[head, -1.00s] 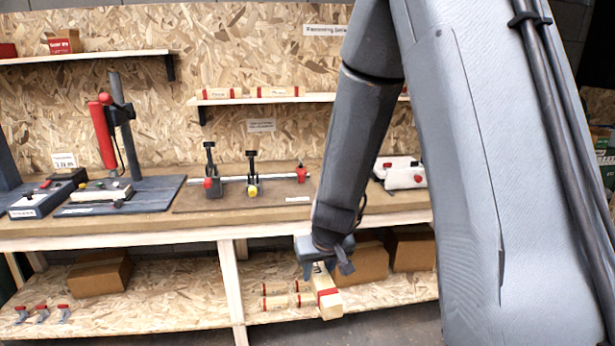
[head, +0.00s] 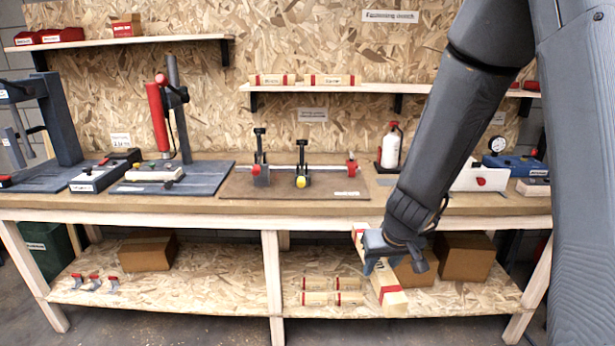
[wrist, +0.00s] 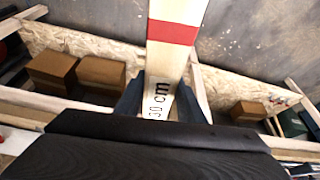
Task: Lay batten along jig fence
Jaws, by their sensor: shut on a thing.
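A pale wooden batten with red bands (head: 391,297) is held in my gripper (head: 399,258), in front of the bench's lower shelf. In the wrist view the batten (wrist: 174,60) stands between the two fingers (wrist: 161,101), with "30 cm" printed near them. My gripper is shut on it. The jig (head: 297,183) is a brown board on the bench top, up and left of my gripper. Its fence (head: 325,166) is a metal bar along the back, with two black toggle clamps and a red end piece. The batten is apart from the jig.
The bench front edge (head: 190,212) lies between my gripper and the jig. Several shorter red-banded battens (head: 330,298) and cardboard boxes (head: 147,252) are on the lower shelf. A red-handled press (head: 158,118) stands left of the jig, a white bottle (head: 391,148) right of it.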

